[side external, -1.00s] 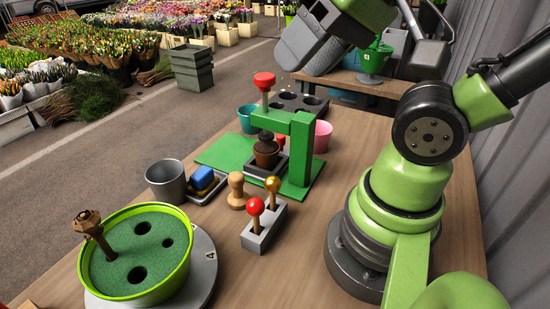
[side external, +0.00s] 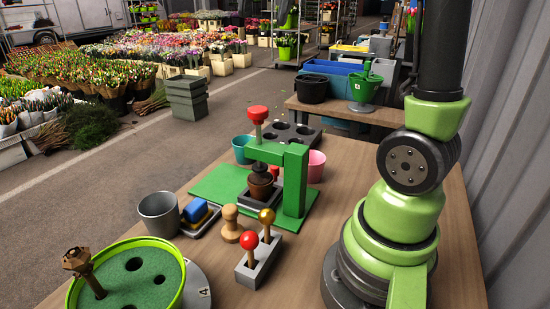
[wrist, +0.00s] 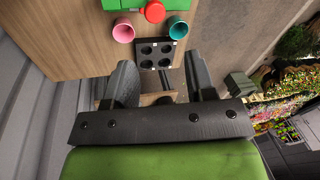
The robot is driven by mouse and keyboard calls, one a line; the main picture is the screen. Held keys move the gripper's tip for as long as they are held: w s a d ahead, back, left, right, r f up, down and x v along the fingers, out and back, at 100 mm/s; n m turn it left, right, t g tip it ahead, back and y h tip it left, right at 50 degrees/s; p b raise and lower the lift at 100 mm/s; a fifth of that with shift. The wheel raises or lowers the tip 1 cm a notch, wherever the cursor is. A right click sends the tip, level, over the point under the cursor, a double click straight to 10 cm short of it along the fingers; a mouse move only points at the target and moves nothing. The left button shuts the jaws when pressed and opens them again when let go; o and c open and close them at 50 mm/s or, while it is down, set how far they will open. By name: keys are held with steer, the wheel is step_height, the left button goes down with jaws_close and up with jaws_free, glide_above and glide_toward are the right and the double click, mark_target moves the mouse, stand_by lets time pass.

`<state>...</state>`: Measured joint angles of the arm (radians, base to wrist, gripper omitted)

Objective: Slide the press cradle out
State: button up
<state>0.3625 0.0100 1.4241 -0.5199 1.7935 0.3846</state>
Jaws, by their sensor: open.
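The green press (side external: 296,185) stands on a green base plate with its red knob (side external: 258,114) raised on top. The dark grey press cradle (side external: 258,203) sits under the press arm and holds a brown pot (side external: 260,188). A dark press head is at the pot's top; whether it touches is unclear. In the wrist view the press (wrist: 130,5) is cut off at the top edge, and the cradle cannot be made out. My gripper (wrist: 161,82) is open and empty, apart from the press. It is out of the side view.
A tray with dark holes (wrist: 155,53), a pink cup (wrist: 123,31) and a teal cup (wrist: 177,27) stand by the press. A red and gold lever block (side external: 259,262), wooden stamp (side external: 231,225), grey cup (side external: 159,213) and green planter (side external: 178,282) stand around its front.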

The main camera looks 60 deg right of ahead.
steer(key=w+d+f+m+g, duration=0.3)
steer(key=d+f+m, duration=0.2)
steer(key=d+m, duration=0.45)
steer(key=shift+n, duration=0.65)
steer(key=f, duration=2)
steer(key=d+f, duration=0.1)
steer(key=f, duration=1)
steer(key=shift+w, duration=0.2)
jaws_close()
